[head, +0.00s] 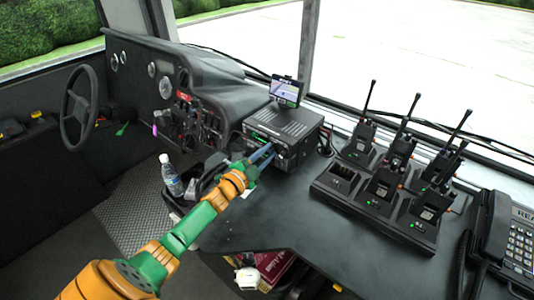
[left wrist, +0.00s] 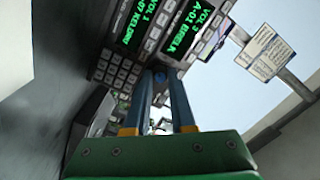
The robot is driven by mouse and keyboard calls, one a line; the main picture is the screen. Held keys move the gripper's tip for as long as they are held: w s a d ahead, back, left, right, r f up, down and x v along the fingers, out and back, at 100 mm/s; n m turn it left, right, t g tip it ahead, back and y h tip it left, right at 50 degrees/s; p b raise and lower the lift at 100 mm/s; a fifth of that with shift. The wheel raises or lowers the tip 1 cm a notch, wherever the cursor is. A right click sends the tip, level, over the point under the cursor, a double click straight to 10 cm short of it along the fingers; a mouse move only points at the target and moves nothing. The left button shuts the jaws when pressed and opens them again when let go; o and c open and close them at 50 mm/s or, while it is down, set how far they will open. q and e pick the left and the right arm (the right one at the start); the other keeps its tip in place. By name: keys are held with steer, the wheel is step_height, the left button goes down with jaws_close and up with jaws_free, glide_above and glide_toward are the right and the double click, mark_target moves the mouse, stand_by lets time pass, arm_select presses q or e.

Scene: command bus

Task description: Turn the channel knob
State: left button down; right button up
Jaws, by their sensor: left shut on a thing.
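The black radio unit (head: 288,127) stands on the desk beside the dashboard. My left gripper (head: 264,154) reaches its front face from the lower left. In the left wrist view the radio's front panel (left wrist: 122,71) shows green lettering on two displays, a keypad and several small buttons. A small round knob (left wrist: 159,76) sits between the tips of my two blue fingers (left wrist: 161,80), which are closed on it. The fingers hide part of the knob and of the panel around it. Which knob label it carries cannot be read. My right gripper is not in view.
A small screen (head: 286,91) stands on top of the radio. A charger rack (head: 330,187) with several handheld radios stands to the right, with a desk phone (head: 512,240) beyond it. A water bottle (head: 172,178) stands left of my arm. The desk before the rack is clear.

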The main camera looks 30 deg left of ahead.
arm_select(q)
steer(key=c, duration=0.8)
jaws_free()
steer(key=shift+o, duration=0.2)
steer(key=s, duration=0.7)
steer(key=shift+s+a+p, duration=0.15)
steer(key=shift+a+p, duration=0.05)
steer(key=shift+p, duration=0.15)
steer(key=shift+f, duration=0.1)
